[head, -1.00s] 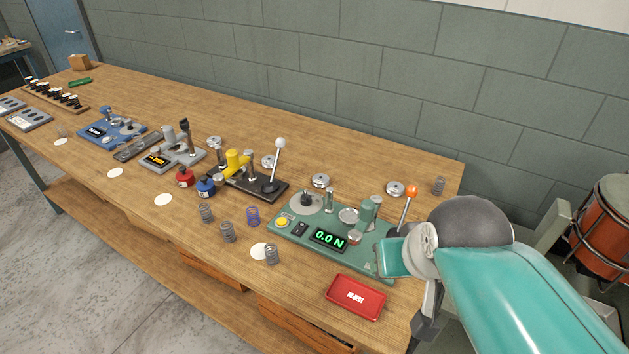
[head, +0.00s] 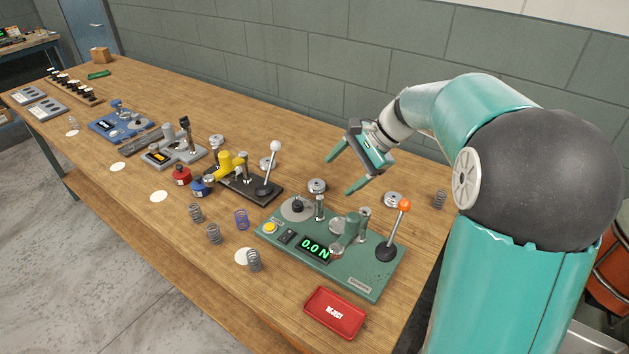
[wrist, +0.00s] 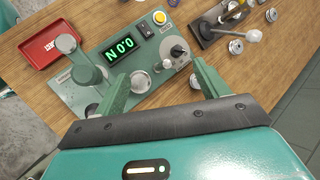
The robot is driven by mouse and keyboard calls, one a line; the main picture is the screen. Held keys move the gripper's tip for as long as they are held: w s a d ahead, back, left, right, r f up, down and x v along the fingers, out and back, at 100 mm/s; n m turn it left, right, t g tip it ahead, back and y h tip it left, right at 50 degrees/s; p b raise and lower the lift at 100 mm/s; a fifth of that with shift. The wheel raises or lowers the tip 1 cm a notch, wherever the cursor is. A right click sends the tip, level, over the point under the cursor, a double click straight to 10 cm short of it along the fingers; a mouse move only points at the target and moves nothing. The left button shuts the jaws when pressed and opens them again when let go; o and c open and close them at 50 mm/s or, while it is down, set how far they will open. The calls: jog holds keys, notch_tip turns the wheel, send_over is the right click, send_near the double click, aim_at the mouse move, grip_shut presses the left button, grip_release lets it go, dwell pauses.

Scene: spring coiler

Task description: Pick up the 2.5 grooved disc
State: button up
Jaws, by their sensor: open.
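Several small silver discs stand along the back of the wooden bench. In the head view one is behind the green tester's left end (head: 317,186), one behind the orange-knobbed lever (head: 393,199), and others farther left (head: 268,163) (head: 217,141). No size marks are readable, so I cannot tell which is the 2.5 grooved disc. My gripper (head: 338,176) is open and empty, above the bench near the first disc. In the wrist view its fingers (wrist: 160,70) are spread over the tester; a disc (wrist: 195,82) shows beside the right finger, partly hidden, and another (wrist: 236,47) lies farther right.
The green tester (head: 372,282) reads 0.0 N and carries upright posts and an orange-knobbed lever (head: 404,206). A black press with a white-knobbed lever (head: 275,147) stands left. A red reject tray (head: 335,313) and springs (head: 254,262) are in front. The back strip is mostly clear.

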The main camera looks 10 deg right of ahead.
jog(key=w+d+f+m+y, duration=0.2)
jog(key=w+d+f+m, duration=0.2)
jog(key=w+f, duration=0.25)
jog(key=m+t+y, duration=0.2)
jog(key=m+y, duration=0.1)
jog(key=m, duration=0.2)
send_near(320, 183)
jog(key=x, duration=0.9)
jog(key=shift+a+f, duration=0.2)
jog(key=shift+a, duration=0.05)
jog(key=c, duration=1.3)
jog(key=shift+o, duration=0.2)
jog(key=shift+r, duration=0.1)
